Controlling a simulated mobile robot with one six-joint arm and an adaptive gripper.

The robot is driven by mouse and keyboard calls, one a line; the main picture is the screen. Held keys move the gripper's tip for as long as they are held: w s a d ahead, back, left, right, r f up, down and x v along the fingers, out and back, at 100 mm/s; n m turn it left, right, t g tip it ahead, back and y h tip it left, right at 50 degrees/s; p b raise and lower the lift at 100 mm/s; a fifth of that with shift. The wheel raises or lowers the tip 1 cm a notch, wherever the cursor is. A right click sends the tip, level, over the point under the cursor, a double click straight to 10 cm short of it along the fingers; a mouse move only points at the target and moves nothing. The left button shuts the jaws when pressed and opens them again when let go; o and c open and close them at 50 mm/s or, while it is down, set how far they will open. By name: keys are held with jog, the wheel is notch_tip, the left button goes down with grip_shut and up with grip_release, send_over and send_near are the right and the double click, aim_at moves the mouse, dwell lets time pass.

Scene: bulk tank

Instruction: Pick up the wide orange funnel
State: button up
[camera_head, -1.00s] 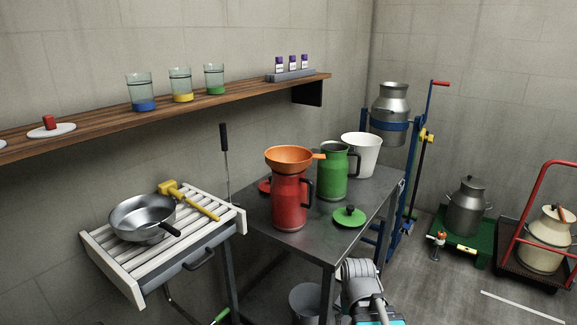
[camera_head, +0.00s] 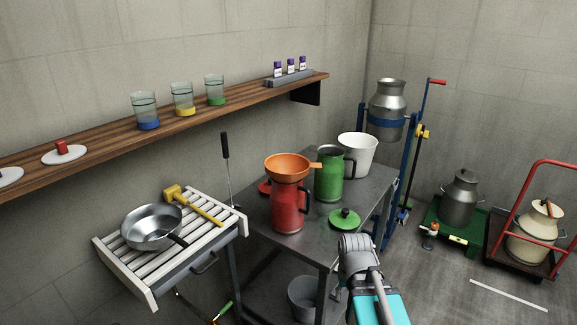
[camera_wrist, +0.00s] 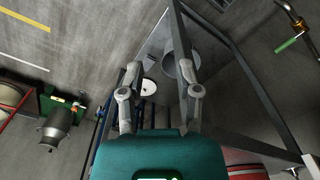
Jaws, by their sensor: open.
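The wide orange funnel (camera_head: 288,165) sits on top of the red jug (camera_head: 287,212) on the dark metal table, its handle tab pointing right toward the green jug (camera_head: 329,172). I do not see the funnel in the wrist view. My gripper (camera_wrist: 161,70) shows there with its two grey fingers spread apart and nothing between them. In the head view my arm's end is low at the front right edge of the table, below and to the right of the funnel and apart from it; its fingers are hard to make out there.
A green lid (camera_head: 344,218) lies on the table (camera_head: 313,231) near its right edge. A white bucket (camera_head: 357,155) stands behind the green jug. A slatted rack (camera_head: 207,230) with a pan (camera_head: 151,228) is at left. A wooden shelf (camera_head: 185,119) runs above. A grey bucket (camera_head: 303,296) stands under the table.

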jog(key=w+a+r+h+p, duration=0.1)
jog(key=w+r+p, duration=0.2)
jog(key=r+p, duration=0.3)
jog(key=w+a+r+t+h+p, duration=0.1)
jog(key=w+r+p, duration=0.1)
jog(key=r+p, duration=0.4)
jog(key=w+a+r+h+p, duration=0.1)
jog(key=w+r+p, duration=0.2)
jog(key=r+p, duration=0.3)
jog(key=m+t+h, duration=0.3)
jog(key=t+h, duration=0.3)
jog(key=t, duration=0.3)
send_near(272, 160)
jog(key=s+a, duration=0.3)
jog(key=shift+w+d+r, duration=0.15)
jog(key=shift+d+r, duration=0.05)
jog(key=shift+r, duration=0.25)
jog(key=shift+b, duration=0.3)
jog(key=b+x, duration=0.3)
jog(key=x, duration=0.5)
jog(key=shift+w+d, duration=0.2)
jog(key=shift+d, duration=0.1)
jog(key=shift+f, duration=0.1)
jog(key=shift+b+x, duration=0.9)
jog(key=shift+x, duration=1.65)
